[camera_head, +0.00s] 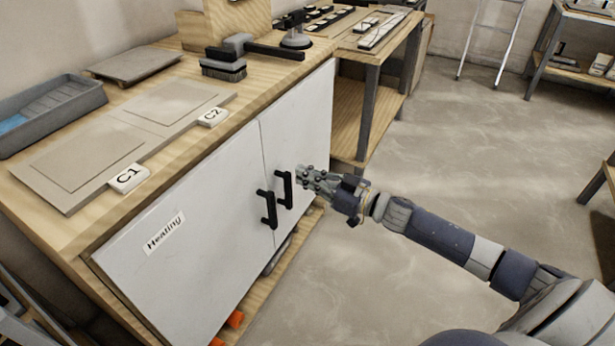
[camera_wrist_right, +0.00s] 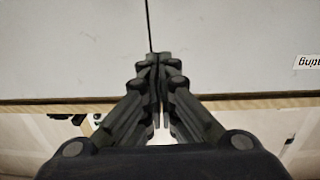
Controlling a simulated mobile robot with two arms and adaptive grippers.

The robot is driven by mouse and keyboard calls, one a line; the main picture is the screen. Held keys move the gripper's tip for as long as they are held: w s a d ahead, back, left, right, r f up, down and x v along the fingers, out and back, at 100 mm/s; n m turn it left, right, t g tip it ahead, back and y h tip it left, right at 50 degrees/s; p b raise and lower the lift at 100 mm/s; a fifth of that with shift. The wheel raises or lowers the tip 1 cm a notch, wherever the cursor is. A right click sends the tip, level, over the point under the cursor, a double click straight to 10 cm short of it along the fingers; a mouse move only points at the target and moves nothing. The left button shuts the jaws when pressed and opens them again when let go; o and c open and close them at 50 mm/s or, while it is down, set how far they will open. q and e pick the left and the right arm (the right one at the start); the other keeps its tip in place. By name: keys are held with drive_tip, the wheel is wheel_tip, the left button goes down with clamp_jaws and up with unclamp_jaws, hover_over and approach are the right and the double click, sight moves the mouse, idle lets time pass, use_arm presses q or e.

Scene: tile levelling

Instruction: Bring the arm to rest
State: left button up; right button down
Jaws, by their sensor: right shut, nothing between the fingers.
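My right gripper (camera_head: 306,178) is at the front of the white cabinet, just right of the black handle (camera_head: 284,189) of the right door (camera_head: 296,122) in the head view. I cannot tell whether it touches the handle. In the right wrist view its fingers (camera_wrist_right: 158,62) are together with nothing between them, in front of the seam between the doors. My right arm (camera_head: 440,240) reaches out from the lower right. Both doors look closed. The left door (camera_head: 185,255) carries a "Heating" label and a second black handle (camera_head: 268,209). My left gripper is not in view.
On the wooden worktop (camera_head: 175,160) are boards labelled C1 (camera_head: 128,178) and C2 (camera_head: 212,117), a grey tray (camera_head: 50,115) and a brush (camera_head: 224,66). A side table (camera_head: 372,58) stands behind. Orange items (camera_head: 235,319) lie low under the cabinet. The floor (camera_head: 470,130) at right is largely clear.

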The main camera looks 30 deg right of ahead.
drive_tip(key=shift+s+d, duration=0.1)
drive_tip(key=shift+s, duration=0.05)
drive_tip(key=shift+f, duration=0.1)
